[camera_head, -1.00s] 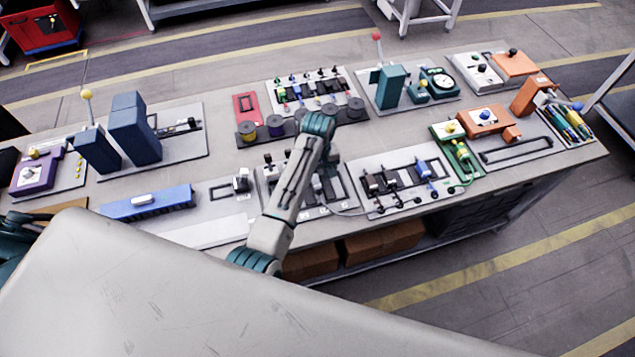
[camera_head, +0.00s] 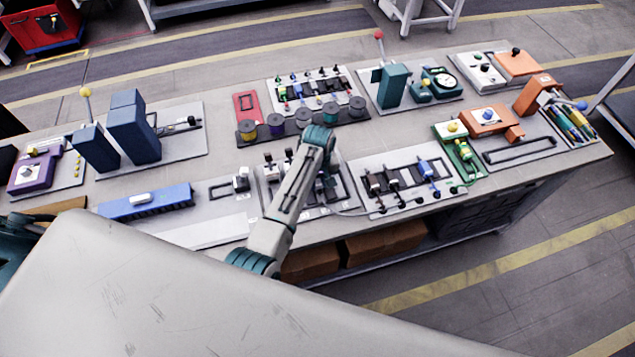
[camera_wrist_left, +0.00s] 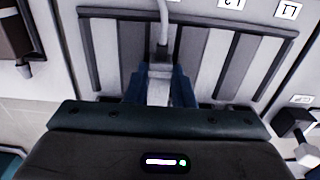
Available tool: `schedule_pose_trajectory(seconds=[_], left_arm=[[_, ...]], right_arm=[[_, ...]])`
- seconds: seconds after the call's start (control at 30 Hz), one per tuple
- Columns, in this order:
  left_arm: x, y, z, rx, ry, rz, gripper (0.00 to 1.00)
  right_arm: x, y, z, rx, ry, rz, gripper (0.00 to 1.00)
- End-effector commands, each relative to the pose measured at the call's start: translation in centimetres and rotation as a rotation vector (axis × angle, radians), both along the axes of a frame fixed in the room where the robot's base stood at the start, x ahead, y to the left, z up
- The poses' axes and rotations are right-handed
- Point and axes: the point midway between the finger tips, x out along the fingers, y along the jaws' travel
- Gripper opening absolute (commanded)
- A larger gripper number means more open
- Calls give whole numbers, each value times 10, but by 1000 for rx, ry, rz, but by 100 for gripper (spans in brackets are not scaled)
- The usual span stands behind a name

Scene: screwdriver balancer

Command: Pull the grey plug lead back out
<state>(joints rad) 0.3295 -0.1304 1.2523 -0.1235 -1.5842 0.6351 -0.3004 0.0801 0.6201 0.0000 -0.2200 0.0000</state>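The grey plug (camera_wrist_left: 159,72) shows in the left wrist view, with its grey lead (camera_wrist_left: 163,22) running up and out of the top of the picture. It is in front of a dark-framed panel of grey slats (camera_wrist_left: 112,50). My left gripper (camera_wrist_left: 160,92) has its blue fingers on both sides of the plug, with no clear gap seen, so it looks shut on it. The plug's lower end is hidden by the gripper. In the head view my left arm hides most of the board (camera_head: 268,178), and the gripper itself is barely seen. My right gripper is not in view.
A rack of spools (camera_head: 303,118) stands behind the arm. A blue bar (camera_head: 145,202) lies to the left. Open floor lies in front of the bench.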

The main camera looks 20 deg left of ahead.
Motion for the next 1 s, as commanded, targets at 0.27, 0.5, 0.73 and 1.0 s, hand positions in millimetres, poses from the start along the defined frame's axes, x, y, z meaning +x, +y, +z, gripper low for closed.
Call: schedule_pose_trajectory(seconds=[0.27, 0.5, 0.73, 1.0], left_arm=[[-2, -1, 1, 0, 0, 0, 0], [-8, -6, 1, -1, 2, 0, 0], [-13, -9, 1, -1, 1, 0, 0], [-20, -13, 1, 0, 0, 0, 0]], right_arm=[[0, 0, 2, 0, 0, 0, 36], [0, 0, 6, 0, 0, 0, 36], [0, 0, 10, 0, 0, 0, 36], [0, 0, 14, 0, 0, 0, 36]])
